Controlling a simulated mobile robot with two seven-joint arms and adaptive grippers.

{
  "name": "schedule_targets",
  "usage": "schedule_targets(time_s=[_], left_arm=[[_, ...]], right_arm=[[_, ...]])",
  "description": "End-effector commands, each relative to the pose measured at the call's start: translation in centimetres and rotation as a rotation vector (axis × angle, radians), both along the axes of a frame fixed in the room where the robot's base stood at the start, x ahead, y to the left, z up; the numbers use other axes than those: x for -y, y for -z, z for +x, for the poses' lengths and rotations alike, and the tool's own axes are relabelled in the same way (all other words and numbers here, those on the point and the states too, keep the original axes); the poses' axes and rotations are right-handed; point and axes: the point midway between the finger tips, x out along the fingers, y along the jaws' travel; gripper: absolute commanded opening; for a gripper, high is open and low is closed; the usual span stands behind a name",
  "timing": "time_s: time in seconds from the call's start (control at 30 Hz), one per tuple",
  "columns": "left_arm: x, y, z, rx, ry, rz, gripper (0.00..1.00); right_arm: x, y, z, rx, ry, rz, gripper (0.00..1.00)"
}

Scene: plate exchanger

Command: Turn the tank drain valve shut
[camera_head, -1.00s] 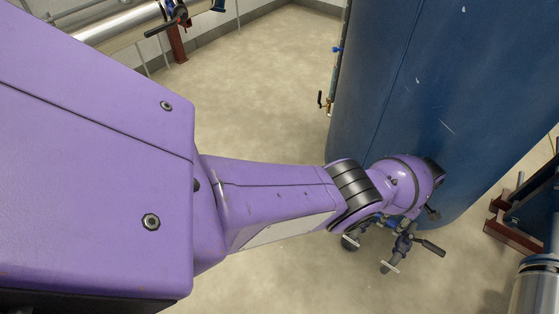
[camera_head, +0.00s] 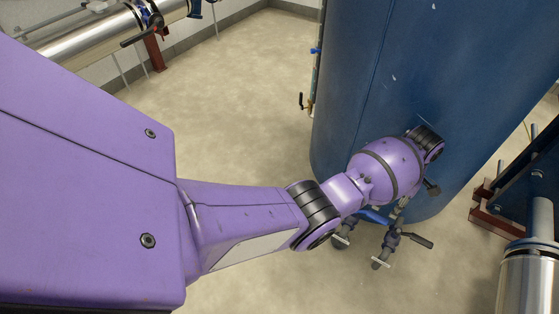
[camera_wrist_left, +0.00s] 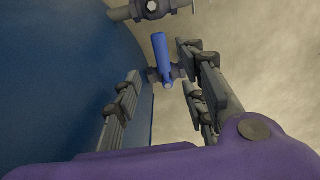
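The tank drain valve, with a blue lever (camera_head: 372,215), sits low at the foot of the blue tank (camera_head: 400,75), partly hidden by my left wrist in the head view. In the left wrist view, its blue lever (camera_wrist_left: 161,55) points up the picture from a grey valve body. My left gripper (camera_wrist_left: 158,64) is open. Its grey fingers stand apart on either side of the line to the lever, and I cannot tell whether they touch it. In the head view the fingers are mostly hidden behind my purple wrist. My right gripper is out of view.
A dark red frame with a silver cylinder (camera_head: 528,280) is at right. Silver piping (camera_head: 95,38) runs at upper left. The pale floor (camera_head: 235,110) between is clear.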

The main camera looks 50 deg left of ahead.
Motion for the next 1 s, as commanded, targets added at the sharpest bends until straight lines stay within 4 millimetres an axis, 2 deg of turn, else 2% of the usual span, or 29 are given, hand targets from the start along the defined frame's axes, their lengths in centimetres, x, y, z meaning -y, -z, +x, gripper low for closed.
schedule_targets(time_s=[0.1, 0.2, 0.57, 0.87, 0.97, 1.0], left_arm=[[0.0, -1.8, 0.1, 0.003, 0.001, 0.000, 0.38], [0.0, -2.6, 0.0, 0.002, 0.000, 0.001, 0.38], [0.0, -3.1, 0.1, 0.002, 0.000, 0.001, 0.38], [-0.1, -2.8, -0.2, 0.002, 0.007, 0.002, 0.38], [-0.5, -1.1, -1.4, 0.007, 0.048, 0.008, 0.38], [-0.9, 0.0, -2.3, 0.011, 0.080, 0.013, 0.38]], right_arm=[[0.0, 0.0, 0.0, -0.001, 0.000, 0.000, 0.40], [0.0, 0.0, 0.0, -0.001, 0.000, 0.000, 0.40], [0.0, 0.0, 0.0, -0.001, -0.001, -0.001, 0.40], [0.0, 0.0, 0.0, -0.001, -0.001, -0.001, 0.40], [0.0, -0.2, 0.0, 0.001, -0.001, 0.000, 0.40], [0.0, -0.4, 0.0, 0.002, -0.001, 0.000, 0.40]])
